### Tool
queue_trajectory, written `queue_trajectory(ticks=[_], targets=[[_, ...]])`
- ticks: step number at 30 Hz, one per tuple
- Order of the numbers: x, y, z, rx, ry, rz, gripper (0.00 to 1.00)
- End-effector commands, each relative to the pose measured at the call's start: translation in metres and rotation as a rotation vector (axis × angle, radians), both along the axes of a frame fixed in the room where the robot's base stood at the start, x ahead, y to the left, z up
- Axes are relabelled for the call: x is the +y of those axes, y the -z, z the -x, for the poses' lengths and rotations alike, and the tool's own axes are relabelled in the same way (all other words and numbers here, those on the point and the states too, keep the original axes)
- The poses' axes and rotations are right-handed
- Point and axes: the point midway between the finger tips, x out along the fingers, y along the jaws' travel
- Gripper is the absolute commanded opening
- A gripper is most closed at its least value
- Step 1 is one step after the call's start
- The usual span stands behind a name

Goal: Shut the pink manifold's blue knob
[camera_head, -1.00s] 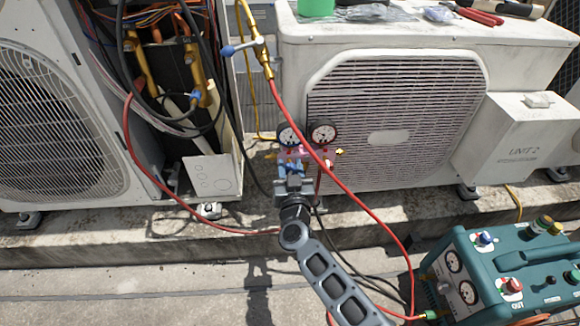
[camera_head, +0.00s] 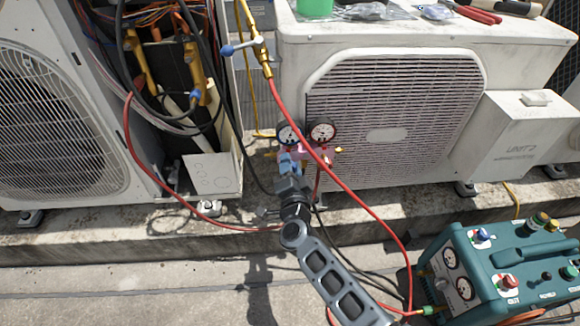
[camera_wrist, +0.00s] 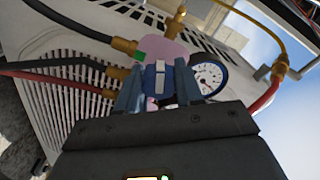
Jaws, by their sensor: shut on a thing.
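The pink manifold (camera_head: 325,154) hangs in front of the middle condenser's grille, with two round gauges (camera_head: 322,131) above it. In the wrist view the pink body (camera_wrist: 160,46) is just beyond my fingers, with one gauge (camera_wrist: 208,78) to the right. My gripper (camera_head: 290,168) is at the manifold's left part. In the wrist view my gripper (camera_wrist: 159,88) is shut on the blue knob (camera_wrist: 158,74), one finger on each side. A pale stripe shows on the knob.
A red hose (camera_head: 345,188) crosses in front of the manifold to the teal machine (camera_head: 510,265) at lower right. A black hose (camera_head: 246,150) passes to the left. The middle condenser (camera_head: 400,120) stands close behind. The concrete at lower left is clear.

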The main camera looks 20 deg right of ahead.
Motion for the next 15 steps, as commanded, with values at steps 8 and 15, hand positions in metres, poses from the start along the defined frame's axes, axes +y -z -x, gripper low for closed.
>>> queue_trajectory(ticks=[8,15], targets=[[-0.0028,0.0,0.0002,-0.086,0.006,-0.249,0.05],[-0.0037,0.0018,0.0006,-0.156,0.006,-0.466,0.05]])
